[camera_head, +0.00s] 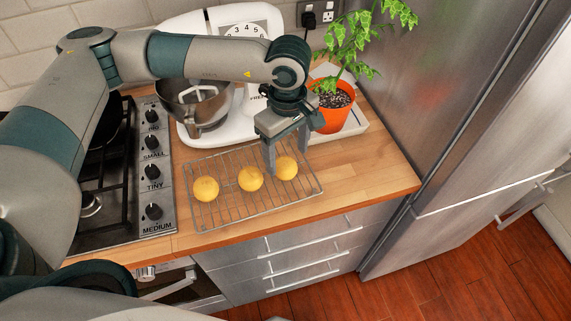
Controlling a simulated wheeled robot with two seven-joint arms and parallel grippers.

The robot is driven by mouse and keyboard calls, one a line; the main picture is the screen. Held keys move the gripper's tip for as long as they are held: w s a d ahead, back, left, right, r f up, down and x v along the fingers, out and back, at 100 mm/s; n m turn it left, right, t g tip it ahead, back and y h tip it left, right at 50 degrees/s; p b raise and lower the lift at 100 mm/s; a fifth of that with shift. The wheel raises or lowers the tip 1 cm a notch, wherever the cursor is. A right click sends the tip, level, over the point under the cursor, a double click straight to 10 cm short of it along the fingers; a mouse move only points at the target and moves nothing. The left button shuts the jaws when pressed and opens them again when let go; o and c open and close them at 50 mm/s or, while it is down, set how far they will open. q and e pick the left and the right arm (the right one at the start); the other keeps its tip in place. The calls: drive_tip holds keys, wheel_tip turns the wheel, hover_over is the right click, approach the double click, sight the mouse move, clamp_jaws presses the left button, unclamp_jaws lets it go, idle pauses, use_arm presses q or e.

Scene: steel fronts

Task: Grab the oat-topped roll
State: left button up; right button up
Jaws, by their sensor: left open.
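Three round golden rolls lie in a row on a wire cooling rack (262,205) on the wooden counter: a left roll (205,189), a middle roll (250,179) and a right roll (287,168). They look alike at this size, and I cannot tell which has an oat topping. My left gripper (286,172) comes down from above at the right roll. Its fingers are open, one at the roll's left side and one behind its right side. I cannot tell whether they touch it. My right gripper is not in view.
A stove (100,175) with knobs is on the left. A white stand mixer with a steel bowl (193,103) stands behind the rack. A potted plant (333,108) stands behind right, near the steel fridge (440,110). The counter right of the rack is clear.

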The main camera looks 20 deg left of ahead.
sight(285, 162)
use_arm(q)
drive_tip(key=shift+s+a+f+p, duration=0.1)
drive_tip(key=shift+s+f+p, duration=0.05)
drive_tip(key=shift+f+p, duration=0.2)
wheel_tip(285, 162, down, 2)
drive_tip(key=shift+a+p, duration=0.1)
drive_tip(key=shift+p, duration=0.45)
drive_tip(key=shift+f, duration=0.6)
drive_tip(key=c, duration=0.9)
